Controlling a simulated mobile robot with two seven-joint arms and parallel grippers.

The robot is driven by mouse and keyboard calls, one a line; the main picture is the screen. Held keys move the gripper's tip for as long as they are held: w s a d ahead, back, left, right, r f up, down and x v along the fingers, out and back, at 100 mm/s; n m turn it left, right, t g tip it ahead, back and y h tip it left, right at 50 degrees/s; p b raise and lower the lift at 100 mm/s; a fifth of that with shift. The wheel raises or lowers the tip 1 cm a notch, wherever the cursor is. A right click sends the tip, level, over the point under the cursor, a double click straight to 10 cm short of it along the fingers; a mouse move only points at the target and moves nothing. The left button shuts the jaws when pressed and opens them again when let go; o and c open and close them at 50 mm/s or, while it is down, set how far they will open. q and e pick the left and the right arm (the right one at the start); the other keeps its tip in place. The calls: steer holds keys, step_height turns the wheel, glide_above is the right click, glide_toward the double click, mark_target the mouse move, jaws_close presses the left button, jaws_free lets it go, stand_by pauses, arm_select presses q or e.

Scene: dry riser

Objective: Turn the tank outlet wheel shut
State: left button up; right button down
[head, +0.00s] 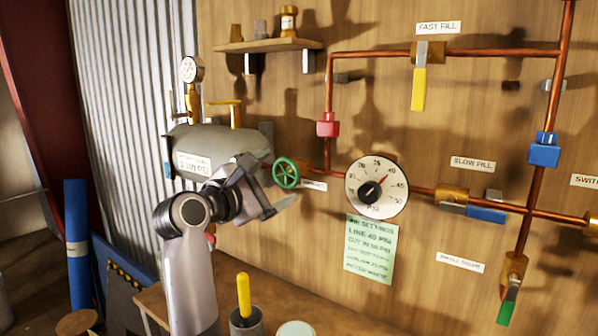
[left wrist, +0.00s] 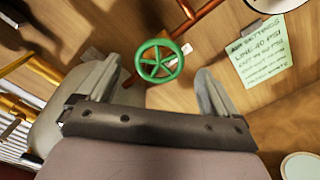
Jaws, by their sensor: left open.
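The tank outlet wheel is a small green spoked handwheel (head: 286,173) on the copper pipe to the right of the grey tank (head: 215,147). My left gripper (head: 266,187) is open and empty, just left of and below the wheel in the head view. In the left wrist view the wheel (left wrist: 159,62) shows between the two spread fingers (left wrist: 160,75), ahead of them. The fingers appear apart from the wheel. A small white label by the wheel is partly hidden. My right gripper is not in view.
A round dial gauge (head: 377,187) is right of the wheel, with a green settings note (head: 370,249) below it. A red fitting (head: 328,125) sits on the pipe above. A yellow-handled tool (head: 243,295) stands in a cup on the bench below.

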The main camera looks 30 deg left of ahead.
mark_target(285, 174)
arm_select(q)
steer(key=shift+w+d+p, duration=0.15)
steer(key=shift+w+p, duration=0.1)
steer(key=shift+w, duration=1.35)
steer(key=shift+w+d+p, duration=0.1)
steer(key=shift+w+p, duration=0.15)
steer(key=shift+w, duration=1.35)
steer(key=shift+c, duration=0.2)
steer(key=c, duration=0.9)
